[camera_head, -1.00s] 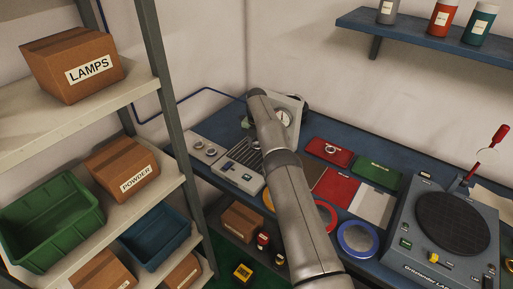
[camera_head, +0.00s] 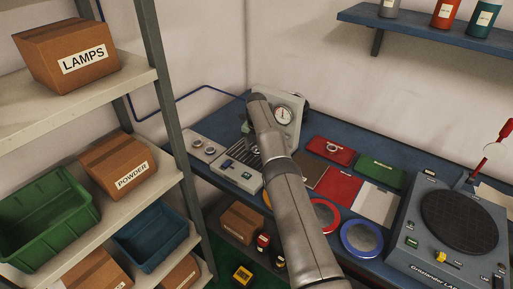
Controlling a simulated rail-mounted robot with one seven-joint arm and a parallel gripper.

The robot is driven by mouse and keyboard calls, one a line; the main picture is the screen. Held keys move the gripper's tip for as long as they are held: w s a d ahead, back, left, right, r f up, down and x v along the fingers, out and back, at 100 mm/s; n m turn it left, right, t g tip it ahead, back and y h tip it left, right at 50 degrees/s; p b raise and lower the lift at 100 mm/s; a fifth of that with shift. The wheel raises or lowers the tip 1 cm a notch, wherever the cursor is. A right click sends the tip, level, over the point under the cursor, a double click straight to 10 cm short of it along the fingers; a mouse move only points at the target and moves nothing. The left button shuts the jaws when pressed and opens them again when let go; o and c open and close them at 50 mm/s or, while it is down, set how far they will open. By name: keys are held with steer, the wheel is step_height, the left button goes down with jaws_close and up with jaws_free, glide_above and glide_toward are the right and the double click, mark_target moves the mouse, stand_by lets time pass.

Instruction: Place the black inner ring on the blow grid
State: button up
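The blow grid is probably the slatted top of a grey unit (camera_head: 236,175) at the back left of the blue bench, partly behind my arm. I cannot make out a black inner ring in the head view. A small light ring (camera_head: 333,147) sits on a red tray. Two small round metallic pieces sit on a grey plate (camera_head: 200,143) left of the slatted unit. My arm reaches up over the bench to the slatted unit and hides its right side. My gripper is hidden behind the arm, so its fingers and anything in them do not show.
A gauge box (camera_head: 286,117) stands behind the arm. To the right are a green tray (camera_head: 381,171), red and white mats, a red-rimmed dish (camera_head: 325,214), a blue-rimmed dish (camera_head: 362,239) and a turntable machine (camera_head: 447,240). A shelf rack (camera_head: 172,110) stands at left.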

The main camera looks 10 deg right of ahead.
step_height(320, 180, up, 6)
steer(key=p, duration=0.6)
steer(key=shift+r+p, duration=0.1)
steer(key=shift+p, duration=0.25)
step_height(320, 180, up, 7)
steer(key=m+p, duration=0.1)
steer(key=m, duration=0.1)
step_height(320, 180, up, 8)
steer(key=m, duration=0.4)
glide_above(258, 158)
steer(key=s+r+m, duration=0.7)
steer(key=s+r, duration=0.3)
steer(key=s, duration=0.1)
steer(key=s+r+m+t, duration=0.15)
steer(key=s+m, duration=0.35)
steer(key=s, duration=0.5)
steer(key=s+r+m, duration=0.2)
steer(key=s+m, duration=0.2)
steer(key=s, duration=0.7)
steer(key=s+f+m, duration=0.2)
steer(key=s+m, duration=0.1)
steer(key=s, duration=0.5)
steer(key=s+f+m, duration=0.3)
steer(key=s+m, duration=0.1)
steer(key=s, duration=0.5)
steer(key=shift+f, duration=0.25)
